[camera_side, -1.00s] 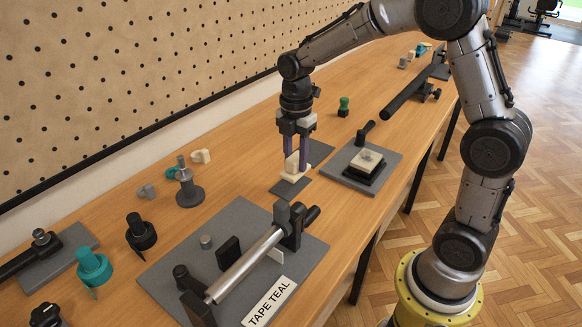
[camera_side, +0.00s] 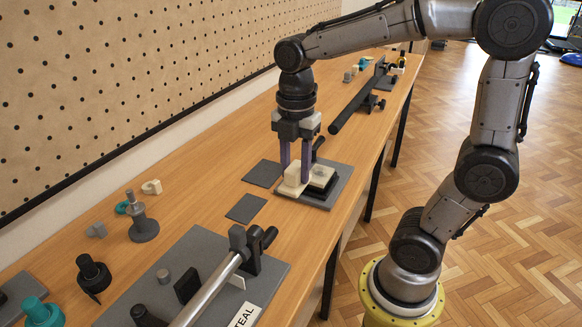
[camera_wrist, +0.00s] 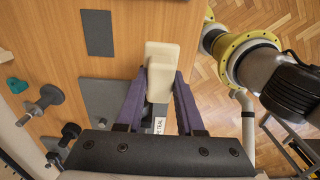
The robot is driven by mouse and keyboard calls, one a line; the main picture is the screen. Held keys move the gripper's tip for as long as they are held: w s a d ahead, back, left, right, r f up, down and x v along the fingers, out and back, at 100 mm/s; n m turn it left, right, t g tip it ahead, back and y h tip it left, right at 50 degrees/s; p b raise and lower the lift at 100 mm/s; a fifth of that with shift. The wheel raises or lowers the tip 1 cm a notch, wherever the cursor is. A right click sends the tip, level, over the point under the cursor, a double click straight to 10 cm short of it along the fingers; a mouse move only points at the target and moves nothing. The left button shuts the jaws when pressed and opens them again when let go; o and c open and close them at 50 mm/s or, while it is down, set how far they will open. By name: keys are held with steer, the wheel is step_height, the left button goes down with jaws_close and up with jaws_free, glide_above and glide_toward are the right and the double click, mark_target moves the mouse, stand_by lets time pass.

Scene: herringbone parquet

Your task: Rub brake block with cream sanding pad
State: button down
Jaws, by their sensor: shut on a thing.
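My gripper (camera_side: 295,168) is shut on the cream sanding pad (camera_side: 290,189), a block with a raised grip between the fingers. The pad also shows between the fingers in the wrist view (camera_wrist: 161,72). In the side view it is at the left edge of the grey base plate (camera_side: 340,190), beside a black holder (camera_side: 325,190). A pale block (camera_side: 321,174), which looks like the brake block, sits on that holder, partly behind a finger. I cannot tell whether the pad touches the holder or the block.
Two dark grey mats (camera_side: 262,173) (camera_side: 246,208) lie bare to the left. A plate with a metal tube (camera_side: 205,290) is nearer the camera. A grey post (camera_side: 142,222) and small clips stand by the wall. A black bar (camera_side: 355,106) lies behind.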

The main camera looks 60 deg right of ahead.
steer(key=c, duration=1)
jaws_free()
steer(key=shift+c, duration=0.2)
jaws_close()
